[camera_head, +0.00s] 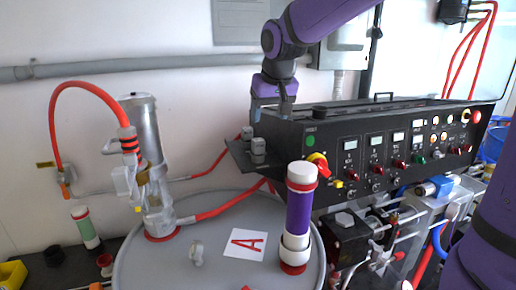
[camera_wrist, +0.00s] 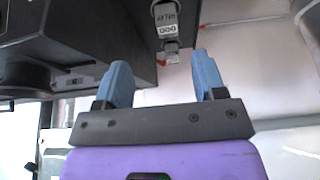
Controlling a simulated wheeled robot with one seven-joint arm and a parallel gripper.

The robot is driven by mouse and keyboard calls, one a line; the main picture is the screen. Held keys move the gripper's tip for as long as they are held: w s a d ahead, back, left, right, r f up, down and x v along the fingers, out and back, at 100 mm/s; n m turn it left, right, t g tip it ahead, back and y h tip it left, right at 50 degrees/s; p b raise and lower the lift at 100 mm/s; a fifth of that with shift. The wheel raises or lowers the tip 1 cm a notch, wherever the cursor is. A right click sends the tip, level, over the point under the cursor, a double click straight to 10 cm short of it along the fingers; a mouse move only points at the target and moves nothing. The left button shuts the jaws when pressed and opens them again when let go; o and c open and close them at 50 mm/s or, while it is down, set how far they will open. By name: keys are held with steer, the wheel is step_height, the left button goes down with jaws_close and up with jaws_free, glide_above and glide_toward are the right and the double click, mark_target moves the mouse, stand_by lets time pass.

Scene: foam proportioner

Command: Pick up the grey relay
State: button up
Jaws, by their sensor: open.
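A small grey relay (camera_head: 258,150) sits on a narrow dark ledge (camera_head: 240,156) at the left end of the black control box. A second small grey block (camera_head: 247,132) stands just behind it on the ledge. In the wrist view one grey relay (camera_wrist: 166,18) shows a white label, and another grey piece (camera_wrist: 171,47) is just below it in the picture. My gripper (camera_head: 272,108) is open and empty, above and a little behind the ledge. In the wrist view my gripper's blue fingertips (camera_wrist: 162,70) are spread, with both grey pieces beyond them, touching neither.
The black control box (camera_head: 390,150) with knobs and lamps stands right beside the gripper. Below are a grey drum lid (camera_head: 215,265), a purple-banded cylinder (camera_head: 299,205) and a metal cylinder with a red hose (camera_head: 145,150). The wall is close behind.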

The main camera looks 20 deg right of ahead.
mark_target(258, 140)
steer(key=x, duration=0.6)
steer(key=shift+w+a+f, duration=0.1)
steer(key=shift+w+a, duration=0.15)
steer(key=shift+w, duration=0.3)
steer(key=shift+a+x, duration=0.2)
steer(key=shift+x, duration=2.35)
steer(key=shift+w, duration=0.15)
steer(key=c, duration=1)
steer(key=shift+r, duration=0.2)
step_height(258, 140, up, 15)
steer(key=shift+f, duration=0.1)
